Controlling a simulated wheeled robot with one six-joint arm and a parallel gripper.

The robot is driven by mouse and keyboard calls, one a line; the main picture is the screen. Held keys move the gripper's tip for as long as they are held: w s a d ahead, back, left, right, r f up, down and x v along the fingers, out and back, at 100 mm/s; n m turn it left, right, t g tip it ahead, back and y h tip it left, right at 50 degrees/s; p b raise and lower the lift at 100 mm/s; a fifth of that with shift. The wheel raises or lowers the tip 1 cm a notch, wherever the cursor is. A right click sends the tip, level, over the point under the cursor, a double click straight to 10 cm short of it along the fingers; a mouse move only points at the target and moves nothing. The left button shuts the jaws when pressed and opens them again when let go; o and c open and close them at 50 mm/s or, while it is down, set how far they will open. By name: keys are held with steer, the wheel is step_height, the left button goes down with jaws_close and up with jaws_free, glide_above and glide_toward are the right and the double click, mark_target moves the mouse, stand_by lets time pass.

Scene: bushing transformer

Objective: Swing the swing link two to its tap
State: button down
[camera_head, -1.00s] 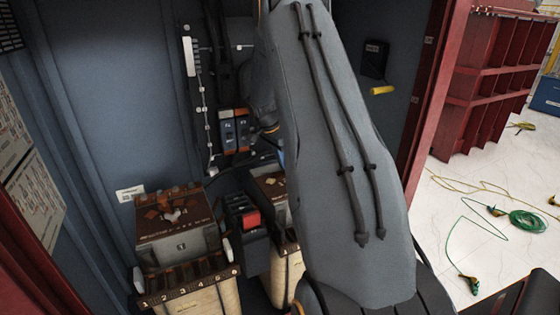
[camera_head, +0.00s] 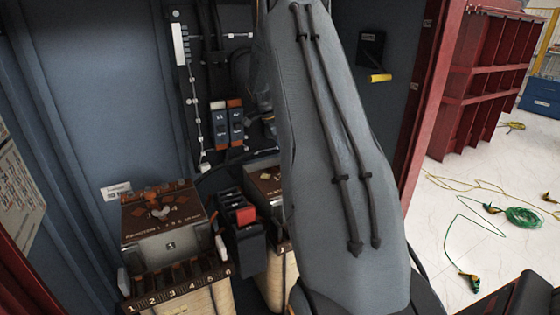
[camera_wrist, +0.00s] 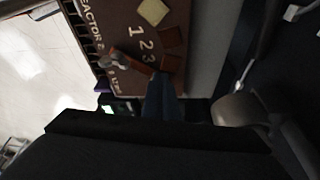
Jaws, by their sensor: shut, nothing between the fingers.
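In the wrist view, a brown board (camera_wrist: 125,22) marked "REACTOR 2" carries a swing link (camera_wrist: 134,64), a short orange-red bar with a silver knob (camera_wrist: 112,60) at its left end. Dark copper tap plates (camera_wrist: 172,37) and a pale yellow plate (camera_wrist: 153,12) lie beside the numbers 1, 2 and 3. My gripper (camera_wrist: 161,88) is shut and empty, its bluish fingers close to the link's right end; I cannot tell whether they touch. In the head view, the brown-topped unit (camera_head: 268,182) is partly hidden behind my arm, and my gripper is hidden.
A similar brown-topped unit (camera_head: 165,238) with a numbered strip (camera_head: 180,287) stands at the left. A dark block with a red part (camera_head: 244,215) sits between the units. Breakers (camera_head: 227,125) are on the back wall. The red cabinet frame (camera_head: 430,90) bounds the right side.

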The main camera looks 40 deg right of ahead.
steer(key=shift+s+d+b, duration=0.25)
steer(key=shift+d+b, duration=0.15)
steer(key=shift+d, duration=0.1)
stand_by(0.3)
steer(key=w+a, duration=0.1)
steer(key=a, duration=0.1)
steer(key=w+a+r, duration=0.1)
steer(key=a, duration=0.1)
steer(key=shift+w+b, duration=0.15)
steer(key=shift+b, duration=0.2)
steer(key=b+v, duration=0.1)
steer(key=v, duration=0.8)
steer(key=shift+d+r+b, duration=0.2)
steer(key=shift+r+b, duration=0.1)
steer(key=shift+b, duration=0.1)
steer(key=shift+a, duration=0.1)
